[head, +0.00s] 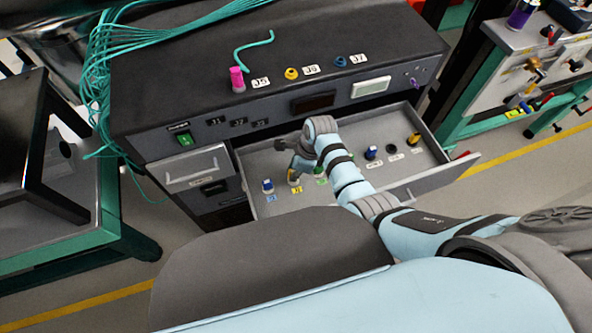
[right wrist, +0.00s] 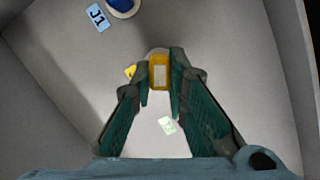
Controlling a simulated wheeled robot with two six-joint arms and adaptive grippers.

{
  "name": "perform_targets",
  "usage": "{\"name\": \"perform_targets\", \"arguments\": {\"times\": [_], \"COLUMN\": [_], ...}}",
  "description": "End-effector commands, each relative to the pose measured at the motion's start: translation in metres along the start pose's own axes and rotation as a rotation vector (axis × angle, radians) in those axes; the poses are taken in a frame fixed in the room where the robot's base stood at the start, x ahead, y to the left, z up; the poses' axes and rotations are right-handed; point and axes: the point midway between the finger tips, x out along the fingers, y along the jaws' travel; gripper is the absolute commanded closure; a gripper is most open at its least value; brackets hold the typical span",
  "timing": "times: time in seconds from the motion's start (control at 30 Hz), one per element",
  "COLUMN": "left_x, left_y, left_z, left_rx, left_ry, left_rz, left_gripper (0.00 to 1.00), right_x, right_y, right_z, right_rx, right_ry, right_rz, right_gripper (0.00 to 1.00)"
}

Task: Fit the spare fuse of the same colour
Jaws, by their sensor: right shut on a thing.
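My right gripper (head: 295,168) reaches down into the open drawer (head: 432,184). In the right wrist view its fingertips (right wrist: 160,78) are closed on a yellow fuse (right wrist: 160,70), which stands by a yellow label. I cannot tell whether the fuse is seated or lifted. A blue fuse (head: 267,186) stands to its left by the J1 label (right wrist: 97,17). A green label (head: 320,181) lies to its right, partly behind my arm. Further right are another blue fuse (head: 371,153), an empty-looking dark socket (head: 392,149) and a yellow-and-dark piece (head: 413,139). My left gripper is not in view.
On the cabinet top (head: 200,82) are a pink plug (head: 237,79) at J5, a yellow socket (head: 291,73) and a blue socket (head: 340,62) at J7. Teal cables (head: 105,60) hang at the left.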

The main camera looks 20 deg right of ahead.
Motion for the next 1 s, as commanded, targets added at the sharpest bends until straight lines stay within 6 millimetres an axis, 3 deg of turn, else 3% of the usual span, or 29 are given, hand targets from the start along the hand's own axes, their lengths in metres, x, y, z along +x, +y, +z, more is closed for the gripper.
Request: {"name": "perform_targets", "arguments": {"times": [0.97, 1.0], "left_x": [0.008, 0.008], "left_y": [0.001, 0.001], "left_z": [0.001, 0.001], "left_rx": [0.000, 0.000], "left_ry": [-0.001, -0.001], "left_rz": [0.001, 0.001], "left_gripper": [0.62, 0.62], "right_x": [0.011, 0.011], "right_y": [0.000, 0.000], "right_z": [-0.003, -0.003], "right_rx": [0.000, 0.000], "right_ry": [0.000, 0.000], "right_rz": [0.000, 0.000], "right_gripper": [1.00, 0.81]}}
